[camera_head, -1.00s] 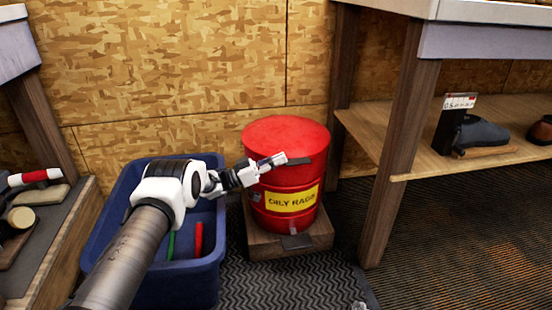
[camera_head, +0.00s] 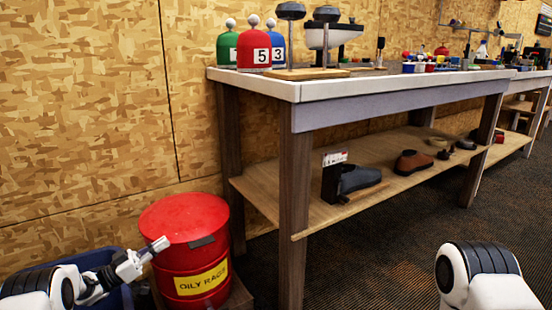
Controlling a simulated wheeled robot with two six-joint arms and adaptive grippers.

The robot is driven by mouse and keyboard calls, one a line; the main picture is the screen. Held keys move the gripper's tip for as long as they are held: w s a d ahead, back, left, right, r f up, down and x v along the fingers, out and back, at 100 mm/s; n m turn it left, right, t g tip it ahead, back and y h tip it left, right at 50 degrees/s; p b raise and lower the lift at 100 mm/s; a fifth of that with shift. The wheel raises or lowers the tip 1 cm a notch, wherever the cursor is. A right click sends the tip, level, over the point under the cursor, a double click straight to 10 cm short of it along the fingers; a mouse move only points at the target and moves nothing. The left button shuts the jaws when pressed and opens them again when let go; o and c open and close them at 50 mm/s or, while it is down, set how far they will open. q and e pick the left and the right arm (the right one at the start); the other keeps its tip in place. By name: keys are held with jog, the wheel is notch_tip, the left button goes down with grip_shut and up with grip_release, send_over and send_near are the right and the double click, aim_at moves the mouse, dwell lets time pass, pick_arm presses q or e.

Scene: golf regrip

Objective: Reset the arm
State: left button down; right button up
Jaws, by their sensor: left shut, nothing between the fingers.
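My left gripper (camera_head: 157,246) comes in from the lower left. It is shut and empty, and its tip appears in front of the red oily rags can (camera_head: 185,221). I cannot tell whether it touches the can. My right arm (camera_head: 483,276) shows as a white and black joint at the lower right. Its gripper is out of the picture.
A blue bin (camera_head: 92,261) stands left of the can, partly behind my left arm. A white-topped workbench (camera_head: 400,84) fills the middle and right, with numbered club covers (camera_head: 262,47) on top. Shoes lie on its lower shelf (camera_head: 262,188). Carpet (camera_head: 400,250) in front looks clear.

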pick_arm(q)
jog(key=d+f+n+t+y, duration=0.4)
jog(key=d+n, duration=0.3)
jog(key=d, duration=0.5)
jog(key=s+d+f+n+g+y+p, duration=0.1)
jog(key=s+d+f+n+g+y, duration=0.2)
jog(key=s+f, duration=0.4)
jog(key=s+d+f+n+g+y, duration=0.2)
jog(key=s+f+g+y, duration=0.1)
jog(key=s+f+y, duration=0.4)
jog(key=s+a+f+g+y, duration=0.15)
jog(key=s+g, duration=0.25)
jog(key=s, duration=0.7)
jog(key=s+a+f+m+g+y, duration=0.1)
jog(key=s+a+f+g, duration=0.15)
jog(key=s, duration=0.75)
jog(key=s+a+f+g+y, duration=0.2)
jog(key=s+g, duration=0.3)
jog(key=s, duration=0.6)
notch_tip(320, 180, up, 39)
jog(key=p, duration=3.8)
jog(key=shift+w+d+f+m+p, duration=0.2)
jog(key=shift+w+d+m+p, duration=0.1)
jog(key=shift+m+p, duration=0.1)
jog(key=shift+t+h, duration=0.25)
